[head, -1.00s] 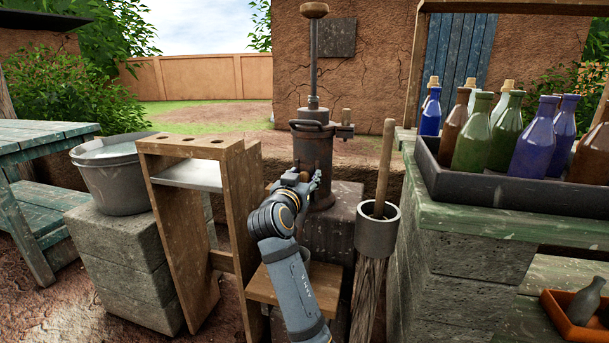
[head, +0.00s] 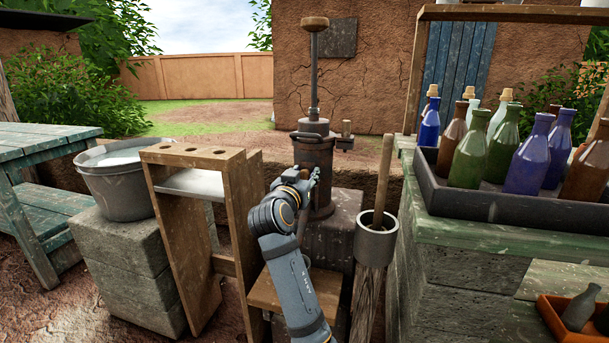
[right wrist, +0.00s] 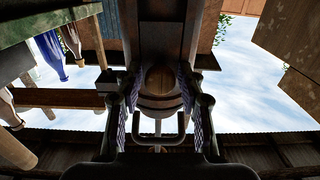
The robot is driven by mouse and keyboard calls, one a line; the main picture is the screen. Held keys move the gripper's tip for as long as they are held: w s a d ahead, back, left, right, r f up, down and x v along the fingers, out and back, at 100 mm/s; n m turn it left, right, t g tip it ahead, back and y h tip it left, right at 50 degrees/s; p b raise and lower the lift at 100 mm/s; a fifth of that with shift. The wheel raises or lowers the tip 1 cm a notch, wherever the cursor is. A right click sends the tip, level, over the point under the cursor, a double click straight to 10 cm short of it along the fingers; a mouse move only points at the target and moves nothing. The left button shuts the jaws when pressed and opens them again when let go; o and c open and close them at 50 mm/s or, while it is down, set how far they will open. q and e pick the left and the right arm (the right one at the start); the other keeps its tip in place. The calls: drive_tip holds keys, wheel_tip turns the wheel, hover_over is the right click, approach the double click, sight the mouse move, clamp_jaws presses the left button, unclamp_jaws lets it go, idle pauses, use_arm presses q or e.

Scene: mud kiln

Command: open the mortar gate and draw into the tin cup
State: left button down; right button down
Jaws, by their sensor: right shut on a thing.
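The mortar machine is a dark, rusty upright cylinder (head: 313,150) with a tall rod, a round wooden top knob and a loop handle. My right gripper (head: 314,178) is in front of the cylinder. In the right wrist view its fingers (right wrist: 160,98) flank a brown, wood-like rounded piece (right wrist: 160,78), and it is shut on that piece. I cannot tell whether this belongs to the gate. The loop handle (right wrist: 156,138) shows beyond. I cannot make out a tin cup. My left gripper is out of view.
A wooden rack (head: 168,225) and a metal bucket (head: 122,190) on grey blocks stand at left. A post with a metal collar (head: 375,245) holding a stick stands close at right. Beyond it is a bench (head: 450,222) with a bottle tray (head: 480,205).

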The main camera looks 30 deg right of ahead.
drive_tip(key=c, duration=1.1)
unclamp_jaws()
drive_tip(key=shift+r, duration=0.3)
drive_tip(key=shift+f, duration=0.2)
